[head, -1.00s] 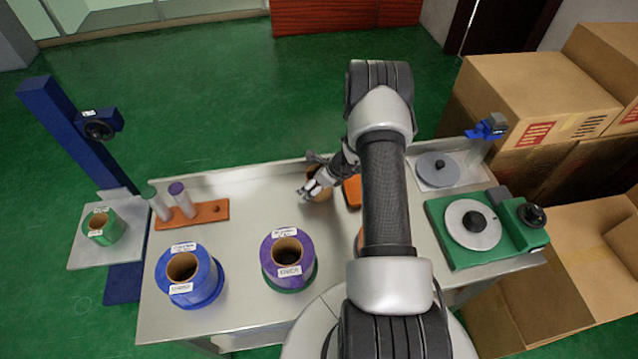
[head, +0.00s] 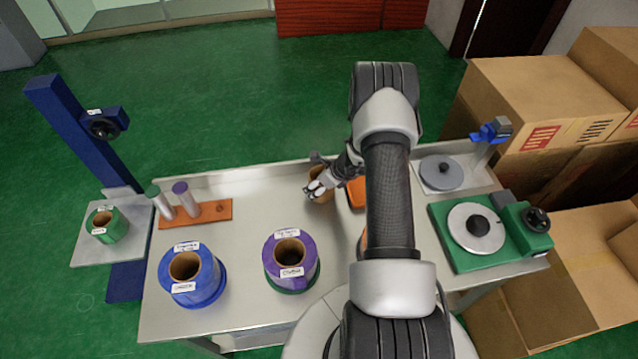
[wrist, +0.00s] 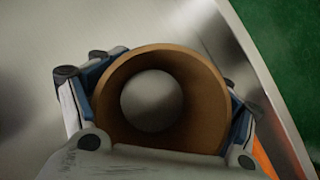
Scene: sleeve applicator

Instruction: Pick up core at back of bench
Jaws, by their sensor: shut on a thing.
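The core is a short brown cardboard tube (wrist: 195,85) with an open bore. In the wrist view it fills the space between the fingers of my gripper (wrist: 160,110), with a finger against each side. In the head view the core (head: 322,192) is at the back of the bench, partly hidden by my gripper (head: 318,186). My gripper is shut on it. Bare metal shows through the bore. I cannot tell whether the core still touches the bench.
A blue spool (head: 185,276) and a purple spool (head: 290,258) stand at the front of the bench (head: 240,215). An orange base with two posts (head: 205,214) is at back left. A green turntable device (head: 470,235) is at right. A low back rim (head: 240,174) edges the bench.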

